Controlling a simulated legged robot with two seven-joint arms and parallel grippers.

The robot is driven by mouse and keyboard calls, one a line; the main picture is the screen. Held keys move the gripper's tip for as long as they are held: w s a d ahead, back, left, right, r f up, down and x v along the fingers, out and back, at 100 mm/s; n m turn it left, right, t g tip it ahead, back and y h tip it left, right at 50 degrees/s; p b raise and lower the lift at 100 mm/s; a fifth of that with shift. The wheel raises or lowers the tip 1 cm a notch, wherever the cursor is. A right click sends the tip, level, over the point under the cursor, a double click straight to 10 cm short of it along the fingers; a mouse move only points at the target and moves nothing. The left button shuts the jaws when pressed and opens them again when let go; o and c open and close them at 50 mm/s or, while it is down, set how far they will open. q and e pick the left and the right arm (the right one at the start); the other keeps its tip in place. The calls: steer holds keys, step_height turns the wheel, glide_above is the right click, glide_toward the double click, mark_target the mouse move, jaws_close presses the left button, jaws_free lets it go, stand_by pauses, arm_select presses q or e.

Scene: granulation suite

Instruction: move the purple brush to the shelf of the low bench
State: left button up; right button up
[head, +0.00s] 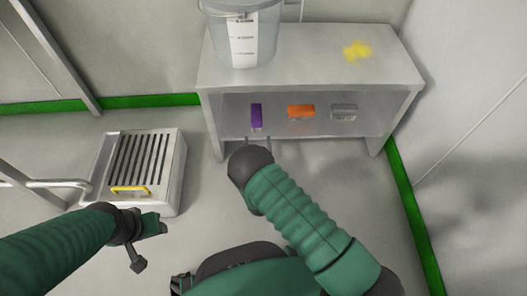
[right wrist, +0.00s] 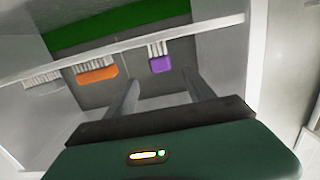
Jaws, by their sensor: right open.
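The purple brush (head: 256,115) lies on the shelf (head: 285,128) of the low bench (head: 310,75), at the left of the brush row. It also shows in the right wrist view (right wrist: 161,64), with pale bristles. My right gripper (head: 257,139) is open and empty at the shelf's front edge, just in front of the purple brush. In the right wrist view the brush appears beyond and between the two fingertips (right wrist: 162,82), apart from them. My left gripper (head: 150,240) is over the floor at the left, far from the bench; its jaw state is unclear.
An orange brush (head: 301,111) and a grey brush (head: 343,111) lie to the right on the same shelf. A clear bucket (head: 240,40) and a yellow powder patch (head: 357,50) are on the bench top. A slotted metal box (head: 165,190) with a yellow handle stands on the floor at left.

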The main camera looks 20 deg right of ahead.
steer(key=s+r+g+y, duration=0.4)
steer(key=r+g, duration=0.3)
steer(key=r, duration=0.1)
steer(key=s+d+r+n+g, duration=0.1)
steer(key=s+r+g, duration=0.1)
steer(key=s, duration=0.9)
steer(key=s+d+r+n+g, duration=0.2)
steer(key=s+g, duration=0.3)
steer(key=s, duration=0.6)
steer(key=shift+s+r+y, duration=0.4)
steer(key=shift+r, duration=0.4)
